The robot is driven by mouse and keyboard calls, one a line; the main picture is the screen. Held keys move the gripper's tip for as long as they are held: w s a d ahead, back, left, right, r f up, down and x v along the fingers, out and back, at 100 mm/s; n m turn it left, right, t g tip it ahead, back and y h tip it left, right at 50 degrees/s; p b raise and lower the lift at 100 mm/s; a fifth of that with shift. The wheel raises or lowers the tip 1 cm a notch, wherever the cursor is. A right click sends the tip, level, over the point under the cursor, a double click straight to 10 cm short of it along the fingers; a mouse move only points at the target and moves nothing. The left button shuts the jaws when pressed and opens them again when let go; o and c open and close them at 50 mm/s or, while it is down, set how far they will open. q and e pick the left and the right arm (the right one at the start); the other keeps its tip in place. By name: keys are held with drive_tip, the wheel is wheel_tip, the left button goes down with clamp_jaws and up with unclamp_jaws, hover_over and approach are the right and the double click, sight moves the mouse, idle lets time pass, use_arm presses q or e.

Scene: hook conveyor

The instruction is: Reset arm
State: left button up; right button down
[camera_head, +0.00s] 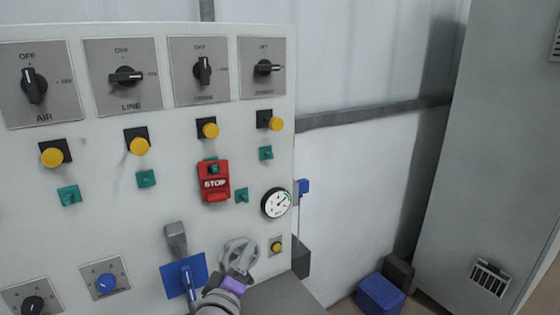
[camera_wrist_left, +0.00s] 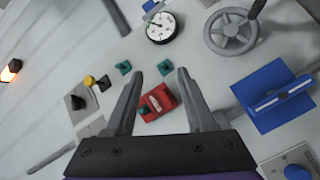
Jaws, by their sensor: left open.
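My left gripper (camera_wrist_left: 174,69) is open and empty in the left wrist view, with its two grey fingers apart in front of the control panel. In the head view my left gripper (camera_head: 238,274) shows low, with its purple part in front of the panel beside the grey handwheel (camera_head: 240,248); its fingertips are hard to make out there. The handwheel also shows in the left wrist view (camera_wrist_left: 232,31), apart from the fingers. The red STOP box (camera_wrist_left: 158,102) appears between the fingers in that view. I cannot tell how far the fingers are from the panel. My right gripper is not in view.
The white panel (camera_head: 110,215) carries several rotary switches, yellow buttons and green toggles. A round gauge (camera_head: 276,203) and a blue plate with a lever (camera_head: 170,278) are near the gripper. A blue bin (camera_head: 380,294) and a grey cabinet (camera_head: 490,150) stand to the right.

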use_arm(q)
drive_tip(key=s+a+f+m+g, duration=0.2)
drive_tip(key=s+f+m+g, duration=0.1)
drive_tip(key=s+f, duration=0.4)
drive_tip(key=s+a+f+m+g+y, duration=0.1)
drive_tip(key=s+a+f+m+g, duration=0.2)
drive_tip(key=s+f, duration=0.5)
drive_tip(key=s+a+f+m+g, duration=0.2)
drive_tip(key=s+f+m+g, duration=0.3)
drive_tip(key=f, duration=0.5)
drive_tip(key=s, duration=0.2)
drive_tip(key=shift+s+a+g+y, duration=0.15)
drive_tip(key=shift+s+g+y, duration=0.15)
drive_tip(key=shift+s+y, duration=0.1)
drive_tip(key=shift+r, duration=0.1)
